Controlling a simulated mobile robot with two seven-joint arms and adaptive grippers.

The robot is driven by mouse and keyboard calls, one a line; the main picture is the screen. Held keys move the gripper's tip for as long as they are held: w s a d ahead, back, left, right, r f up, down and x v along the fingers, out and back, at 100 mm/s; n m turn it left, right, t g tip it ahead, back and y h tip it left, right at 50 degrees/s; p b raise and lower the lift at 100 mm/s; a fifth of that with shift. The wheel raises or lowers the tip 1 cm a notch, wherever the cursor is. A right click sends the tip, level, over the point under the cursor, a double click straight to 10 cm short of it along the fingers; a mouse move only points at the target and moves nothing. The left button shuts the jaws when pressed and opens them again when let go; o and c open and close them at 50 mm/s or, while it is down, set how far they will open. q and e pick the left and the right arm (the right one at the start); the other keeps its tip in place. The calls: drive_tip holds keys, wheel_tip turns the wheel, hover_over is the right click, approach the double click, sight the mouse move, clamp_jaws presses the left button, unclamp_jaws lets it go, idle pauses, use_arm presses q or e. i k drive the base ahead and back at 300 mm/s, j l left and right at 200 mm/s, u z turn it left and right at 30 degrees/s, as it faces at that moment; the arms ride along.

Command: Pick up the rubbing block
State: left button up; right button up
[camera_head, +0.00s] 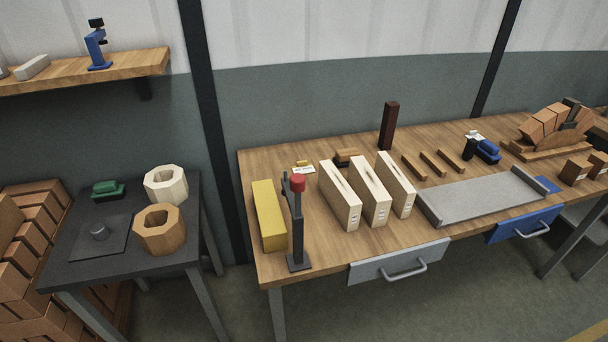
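No object is clearly labelled as the rubbing block, and I cannot tell which one it is. Several small handled blocks could match. A green block on a dark base (107,188) lies at the back of the dark side table (65,265). A brown block with a dark lower part (346,157) lies behind the pale upright blocks on the wooden workbench (255,172). A blue block on a dark base (488,151) lies at the right of the workbench, behind the grey tray. Neither of my grippers is in view.
A grey tray (478,199), several pale slotted blocks (339,196), a yellow block (268,215) and a red-topped stand (297,220) occupy the workbench. Two hollow octagonal pieces stand on the side table. A wooden shelf (130,66) hangs at upper left. Bare floor lies in front.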

sight(341, 160)
drive_tip(key=i+l, duration=0.1)
drive_tip(key=l, duration=0.3)
drive_tip(key=i+l, duration=0.1)
drive_tip(key=l, duration=0.3)
drive_tip(key=i+l, duration=0.1)
drive_tip(key=l, duration=0.3)
